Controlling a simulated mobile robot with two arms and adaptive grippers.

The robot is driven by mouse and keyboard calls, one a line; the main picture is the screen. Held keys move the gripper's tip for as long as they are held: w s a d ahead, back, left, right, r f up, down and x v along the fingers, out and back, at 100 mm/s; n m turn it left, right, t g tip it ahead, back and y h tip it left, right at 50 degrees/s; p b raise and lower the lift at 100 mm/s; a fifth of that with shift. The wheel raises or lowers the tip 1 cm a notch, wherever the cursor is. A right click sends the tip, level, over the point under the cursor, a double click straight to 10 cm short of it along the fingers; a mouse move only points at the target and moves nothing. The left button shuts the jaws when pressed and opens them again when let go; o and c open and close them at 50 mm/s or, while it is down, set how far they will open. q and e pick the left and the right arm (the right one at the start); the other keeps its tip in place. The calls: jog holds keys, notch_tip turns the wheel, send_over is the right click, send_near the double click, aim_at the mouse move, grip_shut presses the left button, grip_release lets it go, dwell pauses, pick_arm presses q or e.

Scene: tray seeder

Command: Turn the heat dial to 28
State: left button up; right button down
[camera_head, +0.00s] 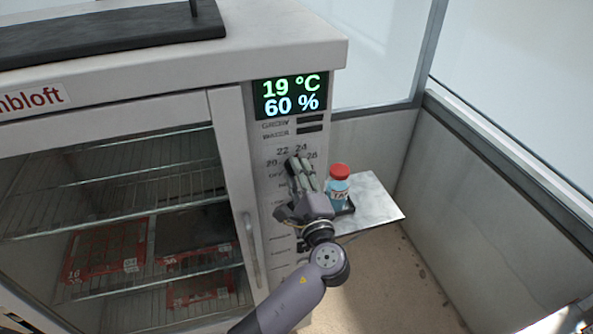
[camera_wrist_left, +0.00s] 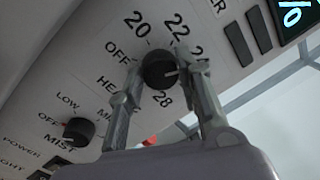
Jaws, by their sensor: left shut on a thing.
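The heat dial (camera_wrist_left: 158,70) is a round black knob on the cabinet's light grey control panel. Its printed marks include OFF, 20, 22 and 28; a finger partly covers the marks between 22 and 28. A pale line on the dial points to the right in the left wrist view, toward that covered stretch, so I cannot read its exact setting. My left gripper (camera_head: 304,174) has its fingers on both sides of the dial and is shut on it; it also shows in the left wrist view (camera_wrist_left: 162,78). My right gripper is not in view.
The display (camera_head: 291,96) reads 19 °C and 60 %. A mist dial (camera_wrist_left: 78,131) sits below the heat dial. A red-capped bottle (camera_head: 338,188) stands on a side shelf (camera_head: 378,199) close to my left gripper. The cabinet's glass door has a vertical handle (camera_head: 251,250).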

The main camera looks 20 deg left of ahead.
pick_arm(q)
jog(key=m+h, duration=0.1)
jog(key=m, duration=1.9)
jog(key=shift+m+g+h, duration=0.3)
jog(key=shift+m+h, duration=0.1)
jog(key=shift+f, duration=0.1)
jog(key=o, duration=1.2)
jog(key=shift+r, duration=0.2)
